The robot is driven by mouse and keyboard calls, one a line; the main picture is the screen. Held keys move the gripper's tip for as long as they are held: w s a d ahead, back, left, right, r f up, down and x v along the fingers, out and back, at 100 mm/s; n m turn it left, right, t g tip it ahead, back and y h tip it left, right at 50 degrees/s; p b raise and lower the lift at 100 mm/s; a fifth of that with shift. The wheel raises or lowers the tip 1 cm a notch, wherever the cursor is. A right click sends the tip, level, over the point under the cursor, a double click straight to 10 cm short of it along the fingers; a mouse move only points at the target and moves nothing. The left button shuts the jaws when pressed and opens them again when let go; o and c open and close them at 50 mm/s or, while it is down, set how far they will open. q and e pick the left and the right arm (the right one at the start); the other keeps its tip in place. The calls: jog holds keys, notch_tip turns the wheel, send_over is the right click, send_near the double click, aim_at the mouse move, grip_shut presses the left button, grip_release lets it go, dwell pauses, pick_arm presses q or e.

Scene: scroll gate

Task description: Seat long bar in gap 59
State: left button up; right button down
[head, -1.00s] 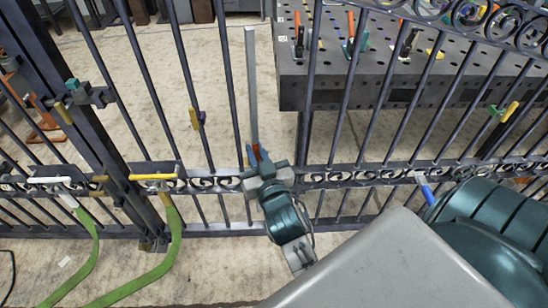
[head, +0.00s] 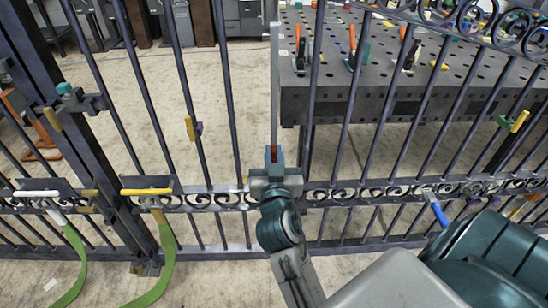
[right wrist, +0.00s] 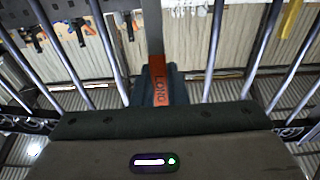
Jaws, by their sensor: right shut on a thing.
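The long bar (head: 274,85) is a thin grey bar standing nearly upright in the head view. My right gripper (head: 274,158) is shut on its lower end, just above the gate's scroll rail (head: 345,194). In the right wrist view, the bar (right wrist: 153,35) rises from the gripper (right wrist: 158,75), with an orange part marked LONG (right wrist: 160,92) at the jaws. In the head view the bar shows in the wide opening between two dark gate bars (head: 229,100) (head: 311,100). Whether it touches the rails is unclear, and its lower tip is hidden. My left gripper is not in view.
A dark perforated table (head: 400,100) with orange-handled clamps stands behind the gate. A yellow-handled tool (head: 148,191) and a white-handled one (head: 37,193) sit at the rail on the left, with green straps below. A blue-handled tool (head: 438,212) is at the right rail.

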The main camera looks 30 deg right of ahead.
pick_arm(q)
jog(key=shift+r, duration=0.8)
pick_arm(e)
jog(key=f+x, duration=0.1)
jog(key=x, duration=1.4)
jog(key=shift+f, duration=0.45)
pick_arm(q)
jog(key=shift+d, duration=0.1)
pick_arm(e)
jog(key=shift+d, duration=0.15)
pick_arm(q)
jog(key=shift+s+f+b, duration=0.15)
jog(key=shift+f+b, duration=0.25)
jog(key=shift+b, duration=0.05)
